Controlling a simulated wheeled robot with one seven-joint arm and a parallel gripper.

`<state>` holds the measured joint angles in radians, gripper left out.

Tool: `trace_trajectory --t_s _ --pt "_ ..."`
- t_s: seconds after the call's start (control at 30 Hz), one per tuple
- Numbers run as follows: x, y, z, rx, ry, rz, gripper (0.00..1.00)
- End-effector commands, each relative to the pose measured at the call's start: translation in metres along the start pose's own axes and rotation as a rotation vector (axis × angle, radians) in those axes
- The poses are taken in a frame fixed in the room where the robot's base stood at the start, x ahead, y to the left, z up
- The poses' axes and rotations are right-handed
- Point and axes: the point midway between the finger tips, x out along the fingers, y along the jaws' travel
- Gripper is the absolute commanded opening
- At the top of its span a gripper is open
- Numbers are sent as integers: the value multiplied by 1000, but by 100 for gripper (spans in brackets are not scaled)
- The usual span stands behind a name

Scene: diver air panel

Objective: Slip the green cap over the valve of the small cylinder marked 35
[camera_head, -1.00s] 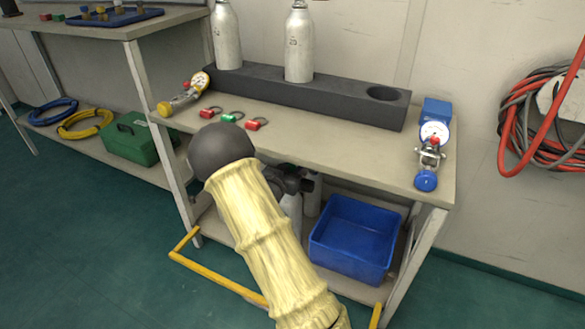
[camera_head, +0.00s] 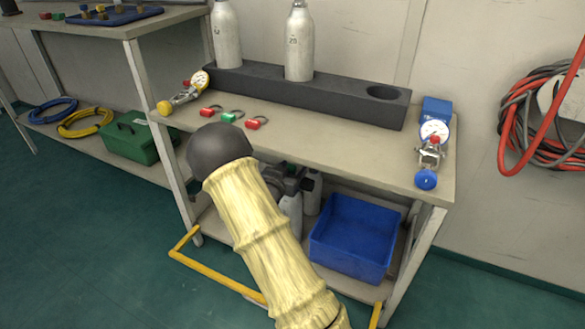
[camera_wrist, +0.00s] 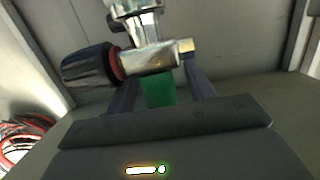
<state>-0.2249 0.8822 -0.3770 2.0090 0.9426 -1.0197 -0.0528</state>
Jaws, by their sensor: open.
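In the wrist view my gripper (camera_wrist: 160,92) is open, with dark fingers on either side of a green piece (camera_wrist: 158,88) that looks like the green cap. Whether the fingers touch it, I cannot tell. A metal valve (camera_wrist: 148,58) with a black knob (camera_wrist: 88,66) and red ring lies just beyond, by the green piece; I cannot tell whether the cap sits on it. In the head view my arm hides most of the gripper, low in front of the bench. Small cylinders (camera_head: 312,193) stand on the lower shelf beside it, partly hidden; I cannot read their marks.
On the bench top (camera_head: 330,140) lie a green tag-like piece (camera_head: 228,117), red ones (camera_head: 256,123) and gauges (camera_head: 433,130). Two tall cylinders (camera_head: 299,45) stand in a dark rack (camera_head: 330,103). A blue bin (camera_head: 350,240) fills the shelf's right. A yellow rail (camera_head: 215,275) runs low in front.

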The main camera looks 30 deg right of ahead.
Motion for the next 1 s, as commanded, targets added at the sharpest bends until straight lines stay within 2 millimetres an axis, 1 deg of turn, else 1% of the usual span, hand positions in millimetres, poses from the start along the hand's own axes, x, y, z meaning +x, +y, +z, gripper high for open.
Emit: trace_trajectory --t_s 0.17,0.7,0.83,0.9,1.0 --pt "-27 -1 -4 -3 -2 -3 54" --pt "-135 -1 -4 -3 -2 -3 54" --pt "-156 -1 -2 -2 -1 -3 54" --pt "-162 0 -2 -1 -1 -1 54" --pt "-167 0 -1 -1 1 0 54"
